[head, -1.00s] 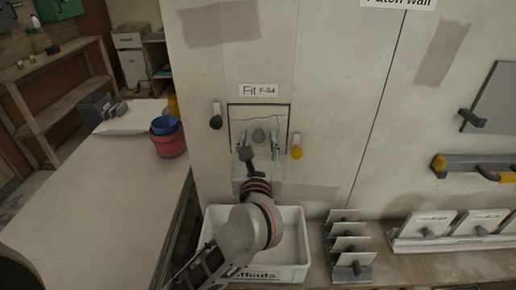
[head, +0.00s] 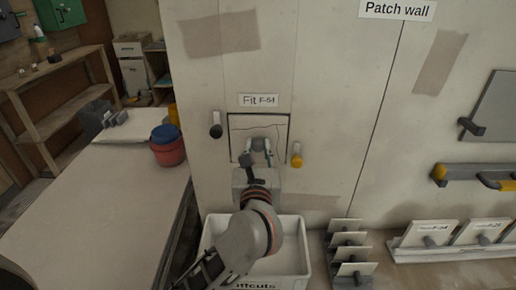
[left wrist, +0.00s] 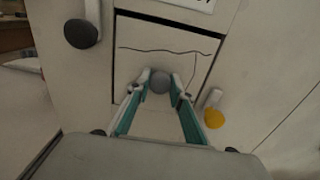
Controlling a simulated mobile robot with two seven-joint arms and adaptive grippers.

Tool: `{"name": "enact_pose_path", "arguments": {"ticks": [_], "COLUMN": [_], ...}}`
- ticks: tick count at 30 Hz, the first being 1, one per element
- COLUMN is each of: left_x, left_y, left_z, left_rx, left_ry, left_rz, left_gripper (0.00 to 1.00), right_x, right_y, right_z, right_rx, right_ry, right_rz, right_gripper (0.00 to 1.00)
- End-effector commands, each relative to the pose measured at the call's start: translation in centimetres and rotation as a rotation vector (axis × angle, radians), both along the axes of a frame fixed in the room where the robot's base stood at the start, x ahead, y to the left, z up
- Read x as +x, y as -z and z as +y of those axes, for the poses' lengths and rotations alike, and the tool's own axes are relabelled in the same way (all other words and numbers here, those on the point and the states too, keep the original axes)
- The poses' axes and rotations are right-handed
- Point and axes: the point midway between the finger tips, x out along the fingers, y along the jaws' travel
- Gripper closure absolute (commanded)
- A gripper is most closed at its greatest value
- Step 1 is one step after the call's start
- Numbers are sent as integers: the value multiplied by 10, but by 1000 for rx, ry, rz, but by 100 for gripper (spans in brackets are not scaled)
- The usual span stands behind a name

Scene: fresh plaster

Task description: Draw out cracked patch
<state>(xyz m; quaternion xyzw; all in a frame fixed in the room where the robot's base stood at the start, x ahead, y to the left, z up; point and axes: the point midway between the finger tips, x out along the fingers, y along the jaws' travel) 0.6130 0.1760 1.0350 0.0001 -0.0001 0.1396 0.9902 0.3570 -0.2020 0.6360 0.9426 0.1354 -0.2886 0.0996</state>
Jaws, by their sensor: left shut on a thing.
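The cracked patch (head: 268,126) sits in a square dark-edged opening in the wall, with a thin crack line across it. It also shows in the left wrist view (left wrist: 160,48). A grey round knob (left wrist: 160,80) sticks out of the patch. My left gripper (head: 258,148) is in front of the patch, its teal-lined fingers shut on the knob from both sides. The knob is mostly hidden by the fingers in the head view. A label "Fit F-54" (head: 259,100) is above the opening. My right gripper is not in view.
A dark knob (head: 216,131) and a yellow-tipped one (head: 297,160) flank the opening. A white offcuts bin (head: 292,262) stands below. Several patches stand in a rack (head: 350,255) right of it. A workbench (head: 95,210) with red and blue buckets (head: 167,147) is left.

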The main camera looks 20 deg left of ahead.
Motion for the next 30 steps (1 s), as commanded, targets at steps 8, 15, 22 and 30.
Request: {"name": "enact_pose_path", "arguments": {"ticks": [8,15,22,30], "left_x": [0,-2,-12,-24], "left_y": [-3,-2,-3,-3], "left_z": [0,-1,-4,-7], "left_rx": [0,0,-1,-1], "left_ry": [0,0,1,1], "left_rz": [-1,-1,-1,-1], "left_gripper": [98,98,98,98], "right_x": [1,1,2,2], "right_y": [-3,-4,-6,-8], "right_z": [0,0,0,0], "right_rx": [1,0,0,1], "right_ry": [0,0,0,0], "right_rz": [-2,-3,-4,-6], "right_gripper": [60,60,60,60]}}
